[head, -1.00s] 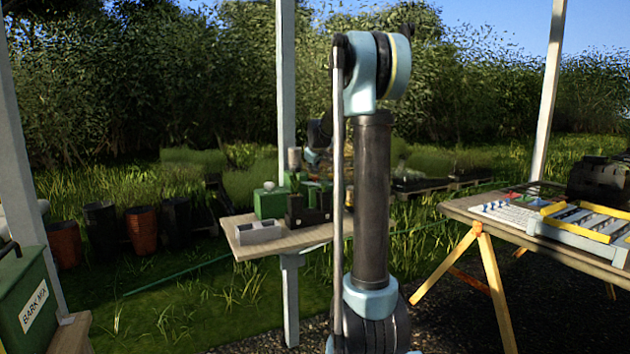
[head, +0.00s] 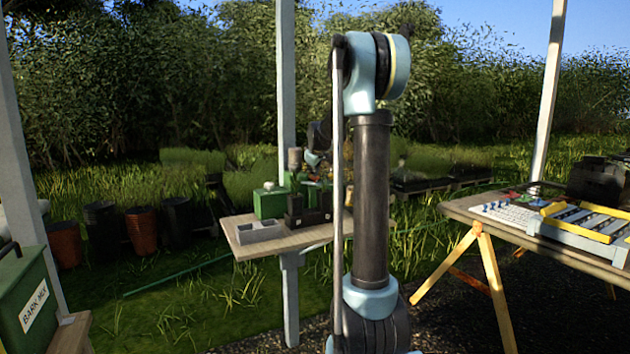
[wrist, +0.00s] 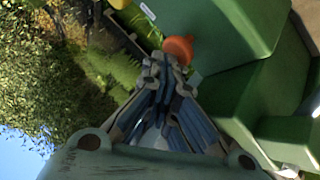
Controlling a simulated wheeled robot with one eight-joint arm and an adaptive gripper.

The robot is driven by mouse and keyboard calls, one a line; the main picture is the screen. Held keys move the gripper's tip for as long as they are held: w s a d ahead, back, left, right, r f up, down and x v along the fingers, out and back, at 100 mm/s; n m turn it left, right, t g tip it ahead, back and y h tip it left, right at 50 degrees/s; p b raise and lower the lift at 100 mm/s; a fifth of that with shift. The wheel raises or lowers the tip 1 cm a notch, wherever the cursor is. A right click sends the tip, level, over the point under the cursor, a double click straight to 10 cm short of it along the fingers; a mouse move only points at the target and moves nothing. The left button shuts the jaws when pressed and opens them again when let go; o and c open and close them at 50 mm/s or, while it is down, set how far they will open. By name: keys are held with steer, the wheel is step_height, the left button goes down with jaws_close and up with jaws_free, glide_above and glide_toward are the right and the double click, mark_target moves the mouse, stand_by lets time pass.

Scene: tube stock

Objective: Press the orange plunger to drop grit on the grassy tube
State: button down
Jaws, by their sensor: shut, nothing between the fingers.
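The orange plunger (wrist: 179,48) shows in the wrist view as a rounded orange knob beside a large green body (wrist: 222,40). My gripper (wrist: 163,66) is shut and empty, with its fingertips right beside the plunger's lower left edge. I cannot tell whether they touch it. In the head view, green equipment (head: 270,203) stands on the small wooden table, and my arm hides the gripper and most of what is around it. I cannot make out the grassy tube in either view.
A grey open tray (head: 258,232) sits at the front of the small wooden table (head: 285,250). A white post (head: 288,100) rises close to it. At right, a trestle table (head: 560,240) holds a yellow-edged rack (head: 585,218). A green bark mix box (head: 28,300) is at lower left.

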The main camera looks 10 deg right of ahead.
steer(key=shift+f, duration=0.4)
stand_by(0.4)
stand_by(0.4)
steer(key=shift+r, duration=1.2)
steer(key=shift+r, duration=0.15)
step_height(320, 180, up, 5)
steer(key=shift+f, duration=0.1)
stand_by(0.5)
